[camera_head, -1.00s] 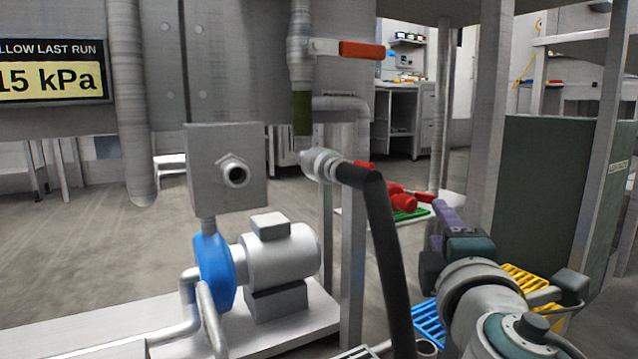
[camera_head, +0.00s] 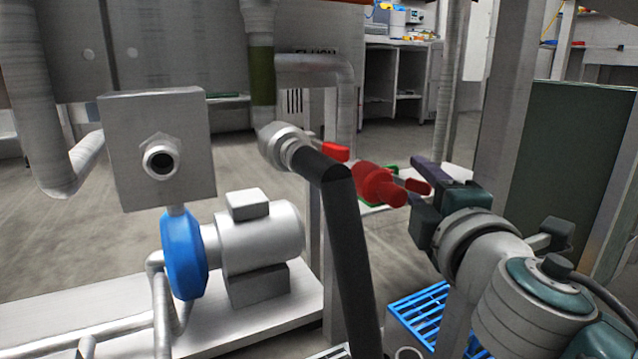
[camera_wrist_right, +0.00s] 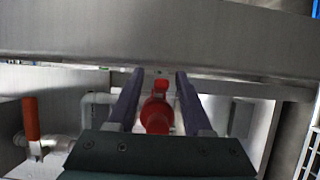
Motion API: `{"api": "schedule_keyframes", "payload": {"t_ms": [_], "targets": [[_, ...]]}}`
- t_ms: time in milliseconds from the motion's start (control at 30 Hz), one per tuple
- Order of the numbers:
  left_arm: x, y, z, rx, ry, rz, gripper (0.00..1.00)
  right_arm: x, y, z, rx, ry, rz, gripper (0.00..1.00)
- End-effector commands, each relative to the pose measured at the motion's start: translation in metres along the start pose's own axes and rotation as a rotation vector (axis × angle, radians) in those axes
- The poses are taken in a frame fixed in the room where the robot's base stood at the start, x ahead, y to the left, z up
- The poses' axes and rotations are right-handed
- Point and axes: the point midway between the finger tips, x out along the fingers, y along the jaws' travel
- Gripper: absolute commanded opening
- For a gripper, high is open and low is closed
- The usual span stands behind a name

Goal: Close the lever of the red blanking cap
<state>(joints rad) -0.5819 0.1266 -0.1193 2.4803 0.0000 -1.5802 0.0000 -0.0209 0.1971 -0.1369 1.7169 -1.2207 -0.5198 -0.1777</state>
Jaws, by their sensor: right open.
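The red blanking cap (camera_head: 376,184) shows in the head view right of the black hose. A short red lever (camera_head: 418,187) sticks out from its right side, close to my right gripper. Another red lever (camera_head: 335,151) shows behind the hose end; I cannot tell which part it belongs to. My right gripper (camera_head: 428,182) is open beside the cap. In the right wrist view the cap (camera_wrist_right: 157,115) lies between the two purple fingers (camera_wrist_right: 156,100), with gaps on both sides and a red tab (camera_wrist_right: 160,86) at its far end. My left gripper is out of view.
The black hose (camera_head: 345,250) hangs from a metal coupling (camera_head: 285,145) left of the cap. A pump (camera_head: 258,245) and grey box (camera_head: 150,150) stand further left. A blue crate (camera_head: 420,315) is below my right arm. An orange-handled valve (camera_wrist_right: 31,118) is at left in the wrist view.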

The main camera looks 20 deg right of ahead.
Motion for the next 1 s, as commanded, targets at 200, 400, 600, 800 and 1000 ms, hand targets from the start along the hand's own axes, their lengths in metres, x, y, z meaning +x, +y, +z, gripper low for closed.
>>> {"api": "schedule_keyframes", "payload": {"t_ms": [200,400,600,800,1000], "targets": [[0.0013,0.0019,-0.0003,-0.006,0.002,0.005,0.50,0.0063,0.0001,-0.0001,0.000,0.000,-0.001,0.50],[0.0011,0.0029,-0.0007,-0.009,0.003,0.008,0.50,0.0060,0.0001,0.0000,0.000,0.000,-0.001,0.43],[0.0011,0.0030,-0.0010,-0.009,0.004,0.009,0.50,0.0058,0.0000,0.0000,0.000,0.000,-0.001,0.21],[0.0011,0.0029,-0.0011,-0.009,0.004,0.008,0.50,0.0057,-0.0001,-0.0001,0.000,0.000,-0.001,0.00],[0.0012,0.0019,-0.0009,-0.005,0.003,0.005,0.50,0.0057,-0.0002,-0.0002,0.000,0.000,-0.001,0.00]]}}
